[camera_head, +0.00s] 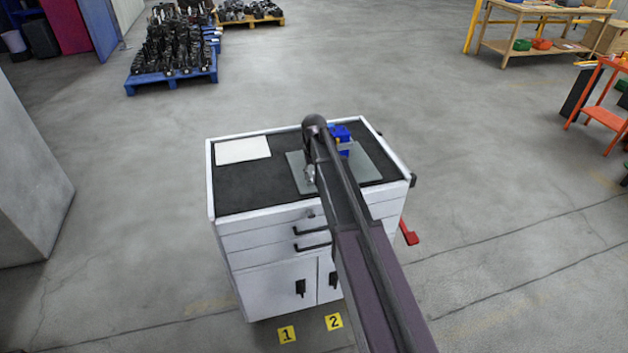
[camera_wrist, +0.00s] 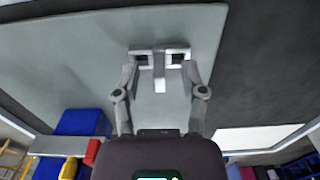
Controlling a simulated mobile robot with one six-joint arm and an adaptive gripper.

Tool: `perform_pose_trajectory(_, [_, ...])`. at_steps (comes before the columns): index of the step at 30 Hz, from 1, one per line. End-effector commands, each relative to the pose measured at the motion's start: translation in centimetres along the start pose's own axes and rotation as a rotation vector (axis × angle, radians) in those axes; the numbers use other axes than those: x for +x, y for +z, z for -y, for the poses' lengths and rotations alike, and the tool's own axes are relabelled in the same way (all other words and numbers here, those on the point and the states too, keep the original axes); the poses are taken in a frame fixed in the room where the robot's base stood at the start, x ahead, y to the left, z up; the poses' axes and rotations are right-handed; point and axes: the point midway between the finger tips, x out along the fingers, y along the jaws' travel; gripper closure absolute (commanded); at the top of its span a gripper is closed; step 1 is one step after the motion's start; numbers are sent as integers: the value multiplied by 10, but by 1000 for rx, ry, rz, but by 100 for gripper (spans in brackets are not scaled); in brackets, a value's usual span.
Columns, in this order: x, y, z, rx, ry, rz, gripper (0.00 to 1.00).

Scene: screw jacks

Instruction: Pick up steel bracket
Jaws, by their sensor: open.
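The steel bracket (camera_wrist: 159,68) is a light grey metal piece with dark square openings on either side and a short tongue in the middle. In the wrist view it is over a pale grey-green plate (camera_wrist: 70,45). My gripper (camera_wrist: 160,80) is open, with one finger on each side of the bracket. I cannot tell whether the fingertips touch it. In the head view my arm hides most of the gripper (camera_head: 309,172) and the bracket cannot be made out clearly.
The plate lies on the black top of a white cabinet (camera_head: 268,228). A blue object (camera_head: 341,133) stands at the plate's back edge. A white sheet (camera_head: 242,150) lies at the back left. The top's front left is clear. A blue pallet (camera_head: 172,80) with dark parts stands farther off.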

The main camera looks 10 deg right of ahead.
Motion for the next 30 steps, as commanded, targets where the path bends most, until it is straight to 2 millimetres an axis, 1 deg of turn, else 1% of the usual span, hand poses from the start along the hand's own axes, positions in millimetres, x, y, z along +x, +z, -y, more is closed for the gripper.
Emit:
perform_pose_trajectory(2, [0, 0, 0, 0, 0, 0, 46])
perform_pose_trajectory(5, [0, 0, 0, 0, 0, 0, 72])
perform_pose_trajectory(6, [0, 0, 0, 0, 0, 0, 84])
perform_pose_trajectory(7, [0, 0, 0, 0, 0, 0, 93])
perform_pose_trajectory(8, [0, 0, 0, 0, 0, 0, 100])
perform_pose_trajectory(22, [-1, 0, 0, 0, 0, 0, 100])
perform_pose_trajectory(30, [-11, 0, 0, 0, 0, 0, 100])
